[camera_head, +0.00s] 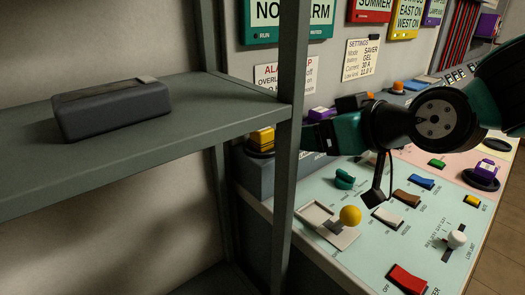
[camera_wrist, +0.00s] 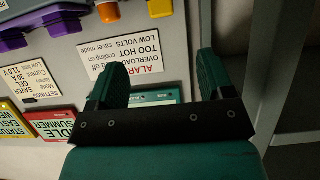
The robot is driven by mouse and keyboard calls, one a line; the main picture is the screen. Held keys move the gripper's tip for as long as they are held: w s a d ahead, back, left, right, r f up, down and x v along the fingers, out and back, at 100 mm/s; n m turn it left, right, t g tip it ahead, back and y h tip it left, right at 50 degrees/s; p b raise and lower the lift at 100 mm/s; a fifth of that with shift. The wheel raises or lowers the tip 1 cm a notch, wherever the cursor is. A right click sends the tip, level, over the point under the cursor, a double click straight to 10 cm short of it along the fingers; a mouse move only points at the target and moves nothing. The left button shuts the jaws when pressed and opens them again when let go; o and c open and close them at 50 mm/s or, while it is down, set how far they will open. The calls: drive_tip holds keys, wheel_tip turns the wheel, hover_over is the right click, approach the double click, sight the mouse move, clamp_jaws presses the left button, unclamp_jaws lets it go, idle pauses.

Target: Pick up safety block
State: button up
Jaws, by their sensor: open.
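A dark grey block (camera_head: 112,108) with a lighter strip along its top lies on the grey-green shelf (camera_head: 190,125) at the left of the head view. It is the only loose block I can make out, and I see no label naming it. My gripper (camera_wrist: 160,62) is open, with nothing between its two green fingers in the wrist view. In the head view my gripper (camera_head: 318,135) points left over the control panel, right of the shelf post and well apart from the block. The block does not show in the wrist view.
The upright shelf post (camera_head: 287,130) stands between my gripper and the block. The control panel (camera_head: 325,178) carries switches, a yellow ball-topped lever (camera_head: 350,215) and a red switch (camera_head: 408,279). Signs hang on the wall behind. The shelf around the block is clear.

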sight(268, 132)
drive_tip(key=p+x, duration=0.2)
drive_tip(key=x, duration=0.2)
drive_tip(key=p+x, duration=0.3)
drive_tip(key=x, duration=0.1)
drive_tip(key=p+x, duration=0.2)
drive_tip(key=x, duration=0.2)
drive_tip(key=shift+a+r+p, duration=0.25)
drive_tip(key=shift+a+p, duration=0.05)
drive_tip(key=shift+a, duration=0.15)
drive_tip(key=shift+p+x, duration=1.1)
drive_tip(key=shift+x, duration=1.6)
drive_tip(key=shift+w+d, duration=0.1)
drive_tip(key=shift+c, duration=0.4)
drive_tip(key=shift+y, duration=0.3)
drive_tip(key=c, duration=0.9)
